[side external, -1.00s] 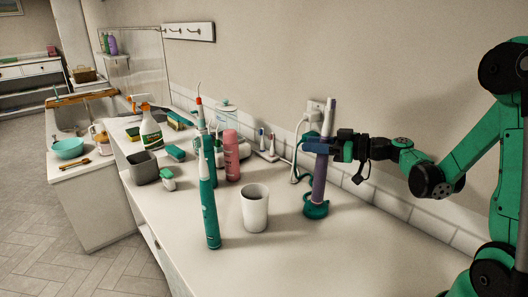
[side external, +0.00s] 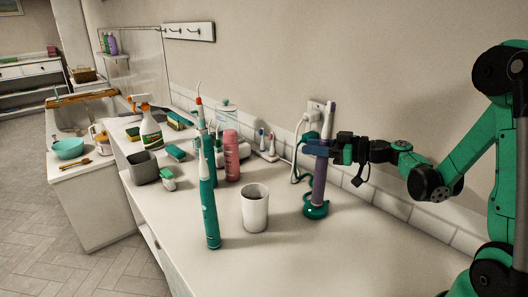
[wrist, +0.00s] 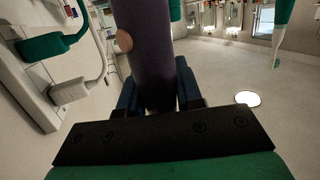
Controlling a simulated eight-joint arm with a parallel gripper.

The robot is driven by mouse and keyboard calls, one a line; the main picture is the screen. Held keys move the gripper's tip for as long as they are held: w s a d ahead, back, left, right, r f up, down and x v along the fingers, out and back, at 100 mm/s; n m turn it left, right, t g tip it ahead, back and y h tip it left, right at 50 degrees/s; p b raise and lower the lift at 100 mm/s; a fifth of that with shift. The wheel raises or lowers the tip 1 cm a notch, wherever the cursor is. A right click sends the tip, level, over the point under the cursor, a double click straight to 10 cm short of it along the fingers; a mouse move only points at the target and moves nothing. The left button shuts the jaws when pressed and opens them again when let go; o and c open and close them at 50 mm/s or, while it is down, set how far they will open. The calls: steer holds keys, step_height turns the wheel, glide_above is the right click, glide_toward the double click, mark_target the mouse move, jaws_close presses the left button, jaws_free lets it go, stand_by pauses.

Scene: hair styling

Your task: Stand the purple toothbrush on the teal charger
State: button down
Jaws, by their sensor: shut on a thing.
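The purple toothbrush (side external: 319,183) stands upright with its white head at the top. Its lower end is at the teal charger (side external: 316,210) on the counter; whether it is fully seated I cannot tell. My gripper (side external: 318,147) is shut on the upper part of the handle, coming from the right. In the wrist view the purple handle (wrist: 150,60) runs between the two blue fingers (wrist: 158,95). The charger is hidden in the wrist view.
A white cup (side external: 255,212) and a teal toothbrush (side external: 209,205) stand to the left on the counter. A pink bottle (side external: 231,156) stands behind them. A wall outlet with a plug and cord (side external: 297,150) is just behind the charger. The counter's front right is clear.

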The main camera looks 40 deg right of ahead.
steer(key=shift+f, duration=0.3)
steer(key=c, duration=0.9)
jaws_free()
steer(key=shift+o, duration=0.2)
steer(key=shift+s, duration=0.1)
steer(key=v, duration=1)
steer(key=shift+s+d, duration=0.2)
steer(key=shift+s, duration=0.15)
